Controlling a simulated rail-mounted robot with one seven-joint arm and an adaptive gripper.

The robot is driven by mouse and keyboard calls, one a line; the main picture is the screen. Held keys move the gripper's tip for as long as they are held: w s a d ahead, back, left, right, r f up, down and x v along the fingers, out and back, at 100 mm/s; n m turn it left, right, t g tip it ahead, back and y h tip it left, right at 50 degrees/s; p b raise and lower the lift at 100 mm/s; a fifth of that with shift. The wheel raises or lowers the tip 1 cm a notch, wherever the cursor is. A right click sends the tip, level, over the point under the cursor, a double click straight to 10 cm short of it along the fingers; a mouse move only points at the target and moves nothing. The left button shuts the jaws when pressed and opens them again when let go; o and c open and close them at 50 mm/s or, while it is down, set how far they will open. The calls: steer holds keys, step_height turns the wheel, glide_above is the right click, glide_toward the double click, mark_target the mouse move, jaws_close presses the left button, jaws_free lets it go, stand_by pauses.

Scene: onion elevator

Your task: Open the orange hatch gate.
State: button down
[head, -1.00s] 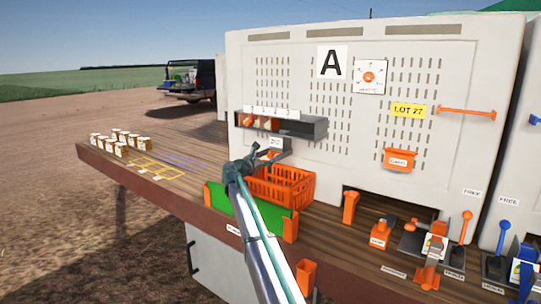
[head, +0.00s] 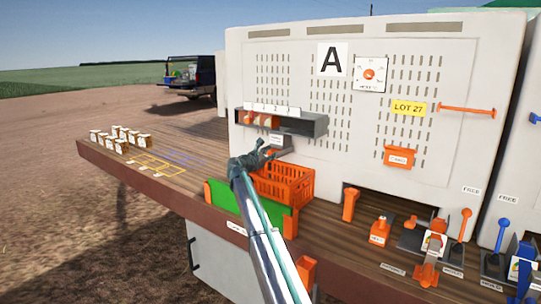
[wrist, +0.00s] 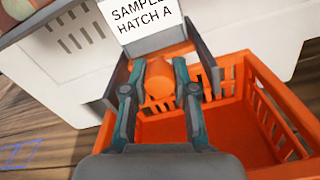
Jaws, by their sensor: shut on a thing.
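The orange hatch gate (wrist: 178,54) sits under a white label reading SAMPLE HATCH A (wrist: 140,14), between grey side walls. An orange knob (wrist: 159,80) sticks out from the gate towards me. My gripper (wrist: 158,92) has its two fingers on either side of the knob, shut on it. In the head view my gripper (head: 262,152) is at the hatch spout on the white machine front, just above an orange crate (head: 284,184). My gripper hides most of the gate there.
The crate (wrist: 262,110) stands open below the hatch, with a green panel (head: 262,213) in front. Orange levers (head: 349,204) stand to the right.

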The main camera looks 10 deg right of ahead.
steer(key=v, duration=0.7)
steer(key=shift+s+a, duration=0.2)
steer(key=shift+s, duration=0.05)
steer(key=shift+w+d, duration=0.1)
steer(key=c, duration=0.9)
jaws_free()
steer(key=v, duration=1.2)
